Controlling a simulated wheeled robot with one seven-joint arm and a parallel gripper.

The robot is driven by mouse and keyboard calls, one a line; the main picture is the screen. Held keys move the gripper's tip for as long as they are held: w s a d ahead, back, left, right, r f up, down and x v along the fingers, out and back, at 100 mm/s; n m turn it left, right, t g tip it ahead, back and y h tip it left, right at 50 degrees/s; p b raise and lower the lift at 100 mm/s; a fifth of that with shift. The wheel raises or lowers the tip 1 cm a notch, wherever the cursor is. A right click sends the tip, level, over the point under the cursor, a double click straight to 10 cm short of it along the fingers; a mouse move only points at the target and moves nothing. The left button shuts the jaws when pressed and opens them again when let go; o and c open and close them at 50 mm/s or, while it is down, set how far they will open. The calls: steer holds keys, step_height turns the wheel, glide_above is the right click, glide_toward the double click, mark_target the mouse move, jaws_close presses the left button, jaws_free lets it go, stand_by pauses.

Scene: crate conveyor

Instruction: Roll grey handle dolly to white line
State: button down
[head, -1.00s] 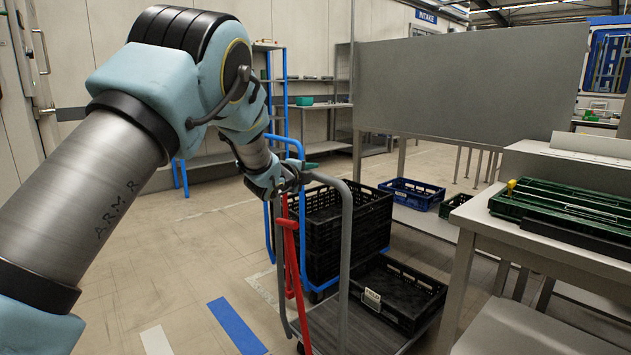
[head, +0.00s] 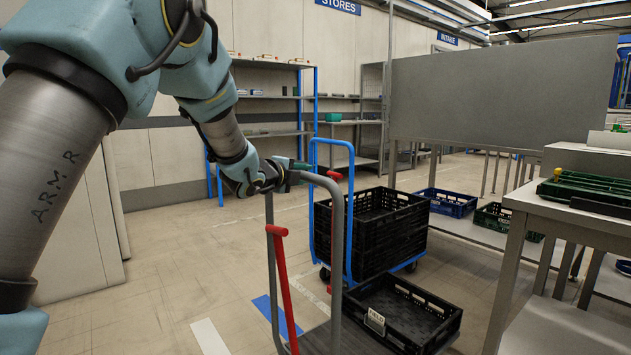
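The grey handle dolly stands in the lower middle of the head view. Its tall grey tube handle (head: 337,262) rises in front, and its grey deck (head: 318,341) is cut by the bottom edge. A black crate (head: 405,312) with a small label lies on the deck. My gripper (head: 281,174) is at the top left bend of the handle and looks shut on it; the fingertips are small and partly hidden. A red bar (head: 285,290) stands at the handle's left side. A short white line (head: 209,338) is on the floor to the left of the dolly.
A blue floor stripe (head: 277,315) lies between the white line and the dolly, partly behind its posts. A blue handle dolly (head: 349,215) with stacked black crates (head: 390,236) stands just behind. A workbench (head: 560,215) is close on the right. The floor at left is open.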

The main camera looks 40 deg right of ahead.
steer(key=a+b, duration=0.3)
steer(key=a, duration=1.4)
steer(key=shift+w+a, duration=0.35)
steer(key=shift+w, duration=0.1)
steer(key=c, duration=0.6)
jaws_free()
steer(key=v, duration=1)
steer(key=shift+s+a+p, duration=0.1)
steer(key=shift+a+p, duration=0.25)
